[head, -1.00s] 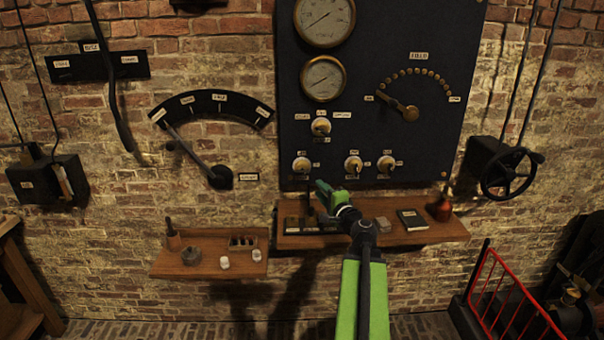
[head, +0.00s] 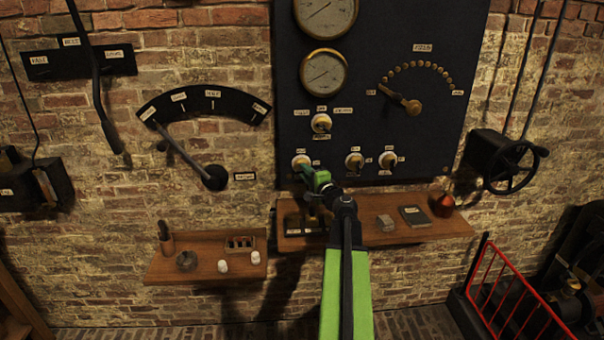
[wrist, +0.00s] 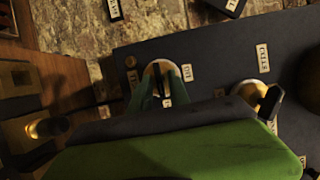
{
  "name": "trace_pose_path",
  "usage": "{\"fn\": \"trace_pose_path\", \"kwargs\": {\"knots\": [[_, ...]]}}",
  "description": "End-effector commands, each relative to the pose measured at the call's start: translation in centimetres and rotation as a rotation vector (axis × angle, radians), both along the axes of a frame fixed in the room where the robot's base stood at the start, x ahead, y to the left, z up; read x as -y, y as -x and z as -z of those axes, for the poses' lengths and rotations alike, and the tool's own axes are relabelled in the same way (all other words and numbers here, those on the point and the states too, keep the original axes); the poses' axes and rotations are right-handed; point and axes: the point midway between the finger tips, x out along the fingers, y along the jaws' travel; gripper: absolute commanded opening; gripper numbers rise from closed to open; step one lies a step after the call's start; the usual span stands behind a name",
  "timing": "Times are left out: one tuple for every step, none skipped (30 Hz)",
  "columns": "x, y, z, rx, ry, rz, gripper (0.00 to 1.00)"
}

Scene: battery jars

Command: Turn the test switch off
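Three small switches with brass bases sit low on the dark panel (head: 390,60), with a fourth above them. The labels are too small to read surely, so I cannot confirm which is the test switch. My gripper (head: 304,170) is at the lower left switch (head: 301,160), partly covering it. In the wrist view, the two green fingers of my gripper (wrist: 161,92) stand on either side of that switch's dark lever (wrist: 163,80), apparently open with a gap; contact cannot be told. The upper switch (wrist: 262,97) shows to the right there.
A wooden shelf (head: 375,234) with a dark book (head: 413,216) and a red-brown jar (head: 442,205) lies just below the panel. A lower shelf (head: 205,270) is to the left. A handwheel (head: 513,167) is at the right, and a red rail (head: 505,290) at lower right.

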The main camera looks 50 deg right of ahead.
Motion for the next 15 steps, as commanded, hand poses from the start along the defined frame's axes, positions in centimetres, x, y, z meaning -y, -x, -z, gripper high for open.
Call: {"fn": "trace_pose_path", "kwargs": {"knots": [[-0.1, -0.07, 0.0, 0.0, 0.0, -0.001, 0.14], [-0.14, -0.09, 0.0, 0.0, 0.0, -0.002, 0.1], [-0.19, -0.13, 0.0, 0.0, 0.0, -0.002, 0.05], [-0.22, -0.16, 0.0, 0.0, 0.0, -0.003, 0.01], [-0.26, -0.18, 0.0, 0.0, 0.0, -0.003, 0.0], [-0.29, -0.2, 0.0, 0.0, 0.0, -0.004, 0.0], [-0.32, -0.22, 0.0, 0.0, 0.0, -0.004, 0.0], [-0.34, -0.24, 0.0, 0.0, 0.0, -0.005, 0.0], [-0.38, -0.26, 0.0, 0.0, 0.0, -0.005, 0.0], [-0.4, -0.27, 0.0, 0.0, 0.0, -0.005, 0.0], [-0.42, -0.29, 0.01, 0.0, 0.0, -0.006, 0.0], [-0.5, -0.85, 0.01, 0.0, 0.0, -0.014, 0.0], [-0.54, -0.64, 0.0, 0.0, 0.0, -0.011, 0.0], [-0.59, -0.57, 0.0, 0.0, 0.001, -0.011, 0.0], [-0.64, -0.56, -0.02, -0.002, 0.003, -0.011, 0.0]]}}
